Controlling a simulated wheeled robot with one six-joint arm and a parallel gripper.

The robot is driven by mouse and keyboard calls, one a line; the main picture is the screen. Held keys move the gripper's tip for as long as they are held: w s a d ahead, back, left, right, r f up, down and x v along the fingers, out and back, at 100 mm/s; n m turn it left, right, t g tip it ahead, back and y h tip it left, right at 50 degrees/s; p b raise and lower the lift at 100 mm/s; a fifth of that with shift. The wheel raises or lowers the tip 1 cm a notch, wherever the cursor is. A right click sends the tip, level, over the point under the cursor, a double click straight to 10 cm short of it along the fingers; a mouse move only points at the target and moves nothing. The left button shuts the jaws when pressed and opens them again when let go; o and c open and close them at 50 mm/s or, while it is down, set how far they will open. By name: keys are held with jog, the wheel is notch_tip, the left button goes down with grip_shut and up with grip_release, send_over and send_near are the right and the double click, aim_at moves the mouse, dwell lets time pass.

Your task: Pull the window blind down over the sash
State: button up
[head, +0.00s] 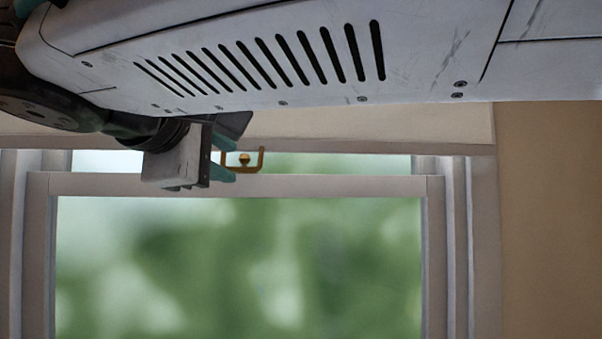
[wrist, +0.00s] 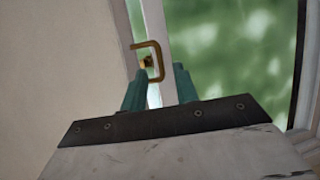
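The window blind (head: 380,125) is a cream sheet with a greyish bottom bar, hanging across the top of the window; it also fills the left of the wrist view (wrist: 65,75). A brass U-shaped pull with a small knob (head: 262,160) hangs from its bottom bar. The pull also shows in the wrist view (wrist: 161,62). My gripper (head: 230,158) is open, its teal fingers apart, one higher and one lower, beside the pull. In the wrist view the pull's outer bar lies between my fingertips (wrist: 161,72). I cannot tell whether they touch it. The sash (head: 320,185) is pale, its top rail just below the pull.
Green blurred glass (head: 240,260) fills the sash below the rail. The window frame (head: 485,240) stands at the right, with a tan wall (head: 550,220) beyond it. My arm covers much of the top of the head view, hiding the upper blind.

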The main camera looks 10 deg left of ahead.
aim_at(239, 169)
jog(key=x, duration=0.7)
jog(key=shift+w, duration=0.25)
jog(key=shift+f, duration=0.1)
grip_shut()
